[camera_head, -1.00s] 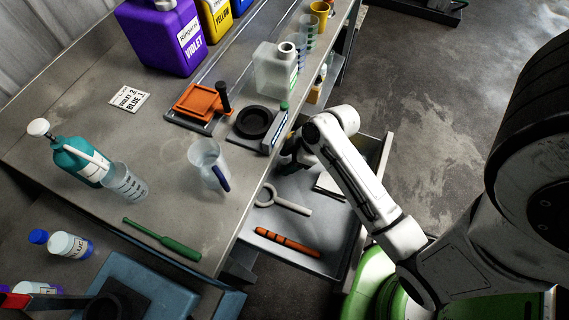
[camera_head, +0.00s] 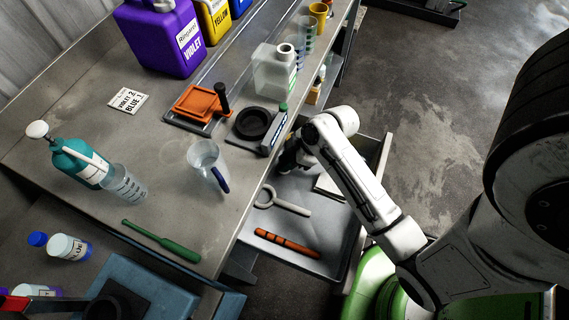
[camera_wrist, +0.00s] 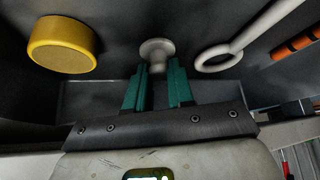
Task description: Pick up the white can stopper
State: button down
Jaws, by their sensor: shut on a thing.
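The white can stopper (camera_wrist: 157,50) shows in the wrist view as a pale round knob with a flared head, at the fingertips. My gripper (camera_wrist: 158,72) has teal fingers, one on either side of the stopper, and is shut on it. In the head view my gripper (camera_head: 291,157) is a dark shape over the open drawer (camera_head: 335,235), close to the bench edge. The stopper is hidden there behind my gripper and arm.
The drawer holds a white ring-handled tool (camera_head: 283,203) and an orange-and-black stick (camera_head: 287,243). A yellow round object (camera_wrist: 62,45) lies left of the stopper. A black round dish (camera_head: 254,123) and a translucent jug (camera_head: 275,70) stand on the bench above.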

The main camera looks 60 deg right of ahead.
jog(key=shift+r, duration=0.15)
jog(key=shift+r, duration=0.25)
notch_tip(320, 180, up, 2)
jog(key=s+r, duration=1)
jog(key=s, duration=0.4)
jog(key=shift+r, duration=0.15)
jog(key=shift+a, duration=0.15)
dwell(0.4)
